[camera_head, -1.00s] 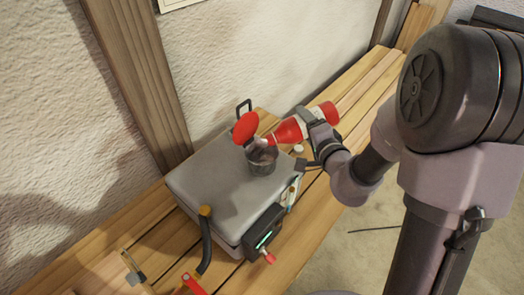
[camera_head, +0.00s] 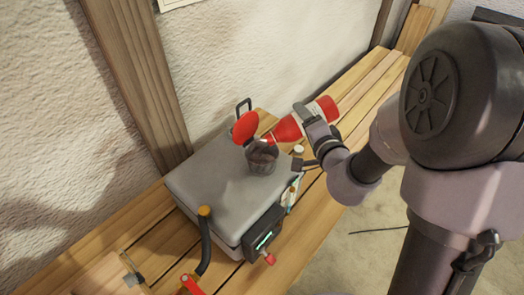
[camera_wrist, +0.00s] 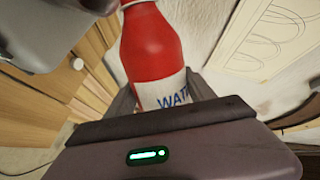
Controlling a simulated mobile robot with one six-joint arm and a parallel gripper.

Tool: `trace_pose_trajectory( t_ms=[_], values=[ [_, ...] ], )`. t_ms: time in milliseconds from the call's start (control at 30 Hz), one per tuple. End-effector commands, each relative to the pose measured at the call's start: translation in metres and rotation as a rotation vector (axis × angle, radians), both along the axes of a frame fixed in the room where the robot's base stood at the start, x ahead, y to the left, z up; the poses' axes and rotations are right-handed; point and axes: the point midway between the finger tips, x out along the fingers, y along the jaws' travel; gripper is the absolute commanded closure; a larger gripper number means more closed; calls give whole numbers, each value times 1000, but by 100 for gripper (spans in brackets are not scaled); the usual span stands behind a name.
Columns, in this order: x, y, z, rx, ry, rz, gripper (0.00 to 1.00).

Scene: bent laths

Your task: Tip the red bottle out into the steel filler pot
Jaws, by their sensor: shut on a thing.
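The red bottle (camera_head: 288,130) lies tilted in my gripper (camera_head: 318,125), its neck pointing left and down at the mouth of the steel filler pot (camera_head: 262,161). My gripper is shut around the bottle's body, by its pale label. In the wrist view the bottle (camera_wrist: 152,45) sits between the two fingers (camera_wrist: 165,95), with part of a label reading "WAT" showing. The pot stands on a grey box, with a red round lid (camera_head: 246,126) raised at its back. Whether liquid is flowing is too small to tell.
The grey box (camera_head: 215,185) rests on a slatted wooden bench (camera_head: 340,90) against a rough wall. A black hose with an orange end (camera_head: 204,225) and a control unit with a green display (camera_head: 263,240) are at its front. A small white-topped item (camera_head: 298,150) stands right of the pot.

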Motion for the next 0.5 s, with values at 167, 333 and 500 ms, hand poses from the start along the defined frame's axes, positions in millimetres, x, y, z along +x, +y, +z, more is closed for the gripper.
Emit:
trace_pose_trajectory(
  t_ms=[167, 333, 500],
  values=[
    [-1, 1, 2, -19, -8, 1, 85],
    [-1, 3, 4, -39, -16, 1, 85],
    [-1, 4, 6, -57, -24, 1, 85]
  ],
)
